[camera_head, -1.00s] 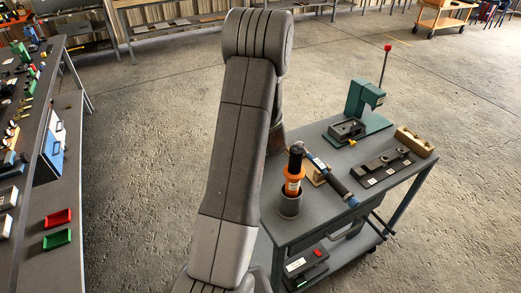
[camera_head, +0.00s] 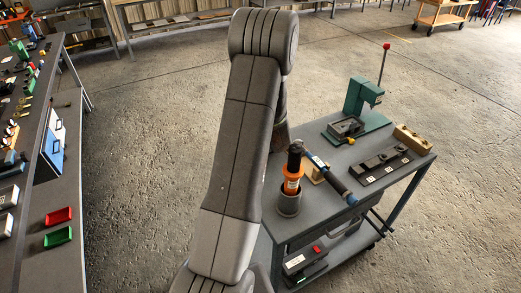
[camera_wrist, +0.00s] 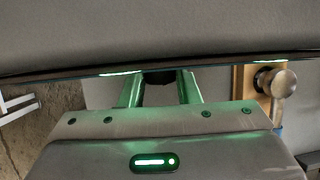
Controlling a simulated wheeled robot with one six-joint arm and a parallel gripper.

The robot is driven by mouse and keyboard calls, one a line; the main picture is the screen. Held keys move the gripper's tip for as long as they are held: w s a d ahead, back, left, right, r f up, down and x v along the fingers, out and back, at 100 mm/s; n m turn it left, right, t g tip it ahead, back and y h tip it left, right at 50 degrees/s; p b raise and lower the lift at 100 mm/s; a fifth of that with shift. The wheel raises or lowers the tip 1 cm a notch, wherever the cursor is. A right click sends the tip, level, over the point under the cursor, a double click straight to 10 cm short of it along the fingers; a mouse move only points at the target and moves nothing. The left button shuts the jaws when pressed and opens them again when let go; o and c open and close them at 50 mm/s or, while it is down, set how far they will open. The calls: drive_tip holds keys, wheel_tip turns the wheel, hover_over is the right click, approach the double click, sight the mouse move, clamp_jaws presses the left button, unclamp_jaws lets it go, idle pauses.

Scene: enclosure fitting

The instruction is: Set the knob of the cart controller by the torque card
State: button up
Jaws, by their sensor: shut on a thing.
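In the wrist view my gripper (camera_wrist: 160,90) has its two fingers on either side of a small dark piece (camera_wrist: 160,77), shut on it. Whether this is the controller's knob I cannot tell. A broad grey surface (camera_wrist: 150,35) with a dark glossy edge fills the top of that view, just beyond the fingertips. No torque card can be made out.
The cart top (camera_head: 335,205) carries an orange-and-black tool (camera_head: 292,170) in a grey cup, a torque wrench (camera_head: 328,173) on a wooden rest, a green press (camera_head: 362,98), a dark block (camera_head: 383,165) and a wooden block (camera_head: 412,139). A bench (camera_head: 50,255) stands left; floor between is clear.

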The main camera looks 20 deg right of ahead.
drive_tip(key=o, duration=1)
drive_tip(key=shift+c, duration=0.2)
drive_tip(key=v, duration=1.3)
drive_tip(key=shift+s+r+p, duration=0.2)
drive_tip(key=shift+r+p, duration=0.1)
drive_tip(key=shift+a, duration=0.1)
